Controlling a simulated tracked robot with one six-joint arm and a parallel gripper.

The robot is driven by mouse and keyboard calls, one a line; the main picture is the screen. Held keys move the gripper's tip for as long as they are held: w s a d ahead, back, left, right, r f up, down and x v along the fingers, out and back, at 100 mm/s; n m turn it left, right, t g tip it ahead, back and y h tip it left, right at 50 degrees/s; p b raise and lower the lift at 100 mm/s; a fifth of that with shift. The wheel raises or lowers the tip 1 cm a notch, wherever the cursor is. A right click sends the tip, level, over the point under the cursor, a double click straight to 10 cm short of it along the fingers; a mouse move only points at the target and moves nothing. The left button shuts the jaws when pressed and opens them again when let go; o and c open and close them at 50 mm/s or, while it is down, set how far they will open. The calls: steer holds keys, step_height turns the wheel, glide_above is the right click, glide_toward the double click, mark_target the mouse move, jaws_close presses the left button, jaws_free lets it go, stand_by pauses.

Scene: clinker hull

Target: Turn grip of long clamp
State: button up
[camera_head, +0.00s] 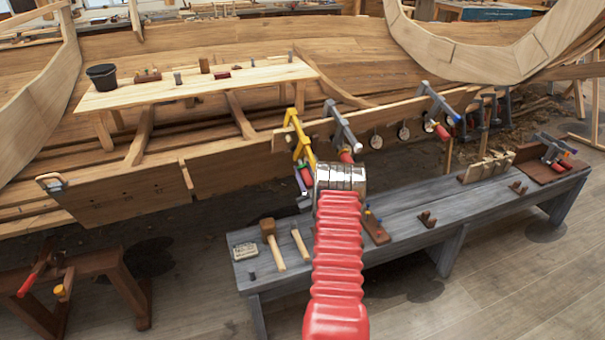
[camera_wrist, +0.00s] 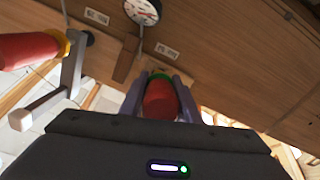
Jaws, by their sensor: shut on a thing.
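In the wrist view, my gripper (camera_wrist: 160,88) is shut on a red grip (camera_wrist: 160,103) with a green collar at its far end. The grip lies between the two grey fingers. In the head view, my red arm ends at the plank edge and hides the fingers. A grey clamp (camera_head: 341,124) stands on the plank just beyond my wrist, with some red (camera_head: 346,157) showing below it. A yellow clamp (camera_head: 298,136) is close on its left, and another grey clamp (camera_head: 434,100) is farther right. I cannot tell which is the long clamp.
A second clamp's red handle (camera_wrist: 28,49) lies left of my gripper in the wrist view. Round dials (camera_head: 376,141) hang along the plank. A grey bench (camera_head: 445,215) below holds a mallet (camera_head: 270,240) and other tools. Open floor (camera_head: 500,290) lies in front.

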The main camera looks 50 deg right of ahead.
steer(key=shift+c, duration=0.9)
steer(key=shift+a, duration=0.1)
steer(key=shift+w+m+y, duration=0.1)
steer(key=shift+m+y, duration=0.4)
steer(key=shift+m, duration=0.9)
steer(key=shift+f, duration=0.1)
steer(key=o, duration=1)
steer(key=shift+o, duration=0.2)
